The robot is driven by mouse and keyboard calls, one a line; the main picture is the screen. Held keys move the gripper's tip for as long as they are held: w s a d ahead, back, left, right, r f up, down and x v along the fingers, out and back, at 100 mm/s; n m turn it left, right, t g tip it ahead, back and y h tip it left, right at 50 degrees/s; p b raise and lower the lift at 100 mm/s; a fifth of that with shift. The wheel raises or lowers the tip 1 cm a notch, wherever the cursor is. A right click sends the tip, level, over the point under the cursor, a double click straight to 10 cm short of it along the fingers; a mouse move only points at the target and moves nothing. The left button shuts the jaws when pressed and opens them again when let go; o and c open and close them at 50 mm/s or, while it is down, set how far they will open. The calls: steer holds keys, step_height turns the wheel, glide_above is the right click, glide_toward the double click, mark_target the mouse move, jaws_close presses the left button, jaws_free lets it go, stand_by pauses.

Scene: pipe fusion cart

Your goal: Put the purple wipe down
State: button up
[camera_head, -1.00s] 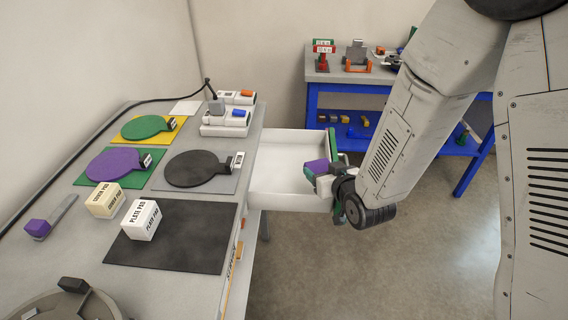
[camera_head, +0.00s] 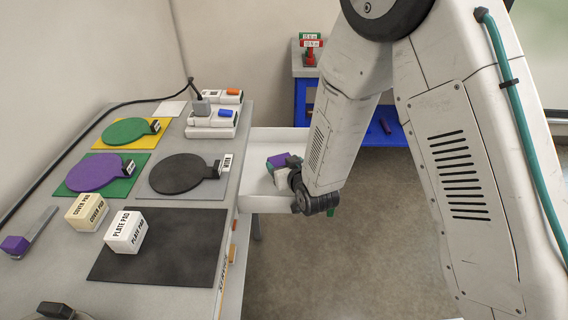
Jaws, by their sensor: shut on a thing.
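The purple wipe (camera_head: 284,160) is a small purple block at the end of my gripper (camera_head: 282,170). My gripper is shut on it, though the fingers are small and partly hidden by the wrist. The gripper is over the open white drawer (camera_head: 258,204) at the right side of the bench. I cannot tell whether the wipe touches the drawer floor. Another purple block (camera_head: 15,245) sits on a grey strip at the left of the bench.
The grey bench (camera_head: 60,285) carries green, purple and black round paddles on mats, a cover pad box (camera_head: 88,211), a plate pad box (camera_head: 125,232) on a black mat (camera_head: 180,262), and a white charger (camera_head: 212,128). A blue-framed bench (camera_head: 300,98) stands behind my arm.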

steer(key=shift+f, duration=0.6)
steer(key=o, duration=0.9)
steer(key=shift+o, duration=0.2)
steer(key=shift+r, duration=0.15)
